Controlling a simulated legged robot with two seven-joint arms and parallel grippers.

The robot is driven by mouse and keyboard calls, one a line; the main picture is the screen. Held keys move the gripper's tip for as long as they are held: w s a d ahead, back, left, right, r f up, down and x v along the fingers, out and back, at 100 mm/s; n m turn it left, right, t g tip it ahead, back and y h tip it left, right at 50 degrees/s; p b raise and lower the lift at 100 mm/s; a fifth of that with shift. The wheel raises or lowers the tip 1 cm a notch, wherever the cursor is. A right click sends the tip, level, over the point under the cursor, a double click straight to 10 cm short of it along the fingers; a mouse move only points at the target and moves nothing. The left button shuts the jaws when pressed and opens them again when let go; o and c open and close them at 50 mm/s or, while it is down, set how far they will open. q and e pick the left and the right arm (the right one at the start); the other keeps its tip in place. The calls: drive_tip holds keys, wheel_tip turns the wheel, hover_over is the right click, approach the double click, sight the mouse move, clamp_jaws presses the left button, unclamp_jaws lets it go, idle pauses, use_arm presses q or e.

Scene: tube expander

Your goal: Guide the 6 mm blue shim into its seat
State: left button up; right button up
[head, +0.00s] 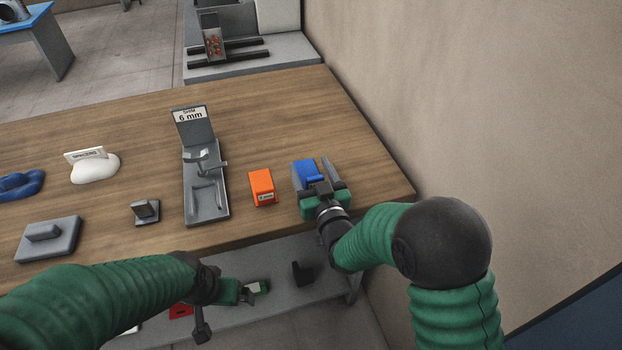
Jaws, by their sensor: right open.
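The blue shim (307,170) lies near the right end of the wooden table. My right gripper (315,172) is open, with its two fingers on either side of the blue shim. Whether they touch it cannot be told, and the near end of the shim is hidden by the gripper. The grey seat fixture (207,203) stands to the left, with an upright plate labelled "6 mm" (191,117) at its back. My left gripper (243,291) is low, in front of the table's front edge, and its jaws are unclear.
An orange block (262,187) stands between the fixture and the blue shim. Grey blocks (50,238) (145,211), a white lump with a card (95,168) and a dark blue piece (20,185) are at the left. A wall runs beyond the table's right edge.

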drive_tip(key=shift+s+r, duration=0.1)
drive_tip(key=c, duration=0.4)
clamp_jaws()
drive_tip(key=shift+r, duration=0.1)
drive_tip(key=shift+r, duration=0.3)
drive_tip(key=r, duration=0.1)
drive_tip(key=r+p, duration=0.1)
drive_tip(key=r, duration=0.1)
drive_tip(key=shift+s, duration=0.35)
drive_tip(key=s, duration=1)
drive_tip(key=shift+d+r, duration=0.25)
drive_tip(key=shift+r, duration=0.1)
drive_tip(key=s+p, duration=0.2)
drive_tip(key=p, duration=0.4)
drive_tip(key=s+p, duration=0.3)
drive_tip(key=p, duration=0.2)
drive_tip(key=shift+s+d+r+p, duration=0.1)
drive_tip(key=shift+d+r+p, duration=0.1)
drive_tip(key=shift+p, duration=0.15)
